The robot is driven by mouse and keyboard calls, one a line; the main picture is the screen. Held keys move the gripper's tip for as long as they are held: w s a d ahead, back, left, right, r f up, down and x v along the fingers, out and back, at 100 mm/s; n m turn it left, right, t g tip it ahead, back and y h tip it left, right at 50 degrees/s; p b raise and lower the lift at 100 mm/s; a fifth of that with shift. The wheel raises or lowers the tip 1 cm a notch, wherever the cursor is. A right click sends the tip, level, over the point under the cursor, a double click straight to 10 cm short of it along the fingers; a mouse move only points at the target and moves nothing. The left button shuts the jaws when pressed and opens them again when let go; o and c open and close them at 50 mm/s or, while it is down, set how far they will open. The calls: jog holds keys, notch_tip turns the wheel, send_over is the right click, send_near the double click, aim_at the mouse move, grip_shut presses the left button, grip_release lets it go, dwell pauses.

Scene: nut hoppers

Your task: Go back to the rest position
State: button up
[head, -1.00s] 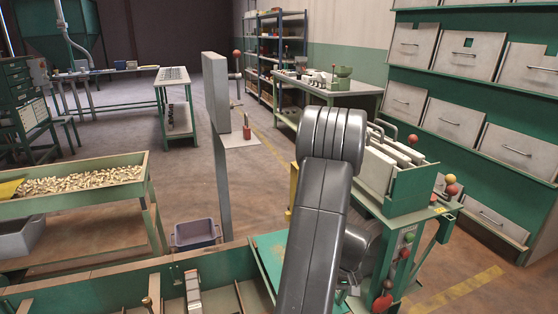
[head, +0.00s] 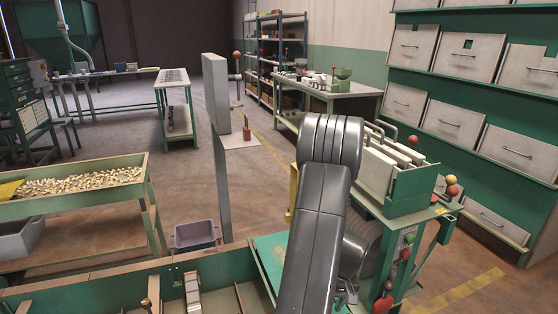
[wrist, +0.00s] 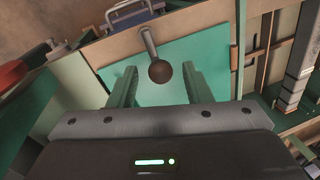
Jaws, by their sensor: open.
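My gripper (wrist: 160,84) shows in the wrist view with its two green fingers spread apart. It is open, with nothing held between the fingers. A dark ball knob (wrist: 159,71) on a short metal lever (wrist: 148,40) appears between and just past the fingertips. I cannot tell its distance from the fingers. A teal panel (wrist: 205,50) lies beyond the fingers. In the head view my arm covers the gripper, and only part of the teal panel (head: 268,258) shows to the left of the arm.
A green machine with pale upright plates (head: 375,175) and ball-knobbed levers stands close right of my arm. A bin of nuts (head: 85,180) stands at left, with a grey-blue tub (head: 194,236) on the floor. A drawer wall (head: 450,115) is at right. Open floor (head: 185,150) lies mid-scene.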

jog(key=shift+s+a+f, duration=0.1)
jog(key=shift+a+f, duration=0.1)
jog(key=shift+f, duration=1)
jog(key=shift+a+f, duration=0.1)
jog(key=n, duration=0.3)
jog(key=n+p, duration=0.1)
jog(key=shift+s+a+g, duration=0.25)
jog(key=shift+a+g, duration=0.05)
jog(key=shift+a, duration=0.1)
jog(key=shift+n, duration=0.3)
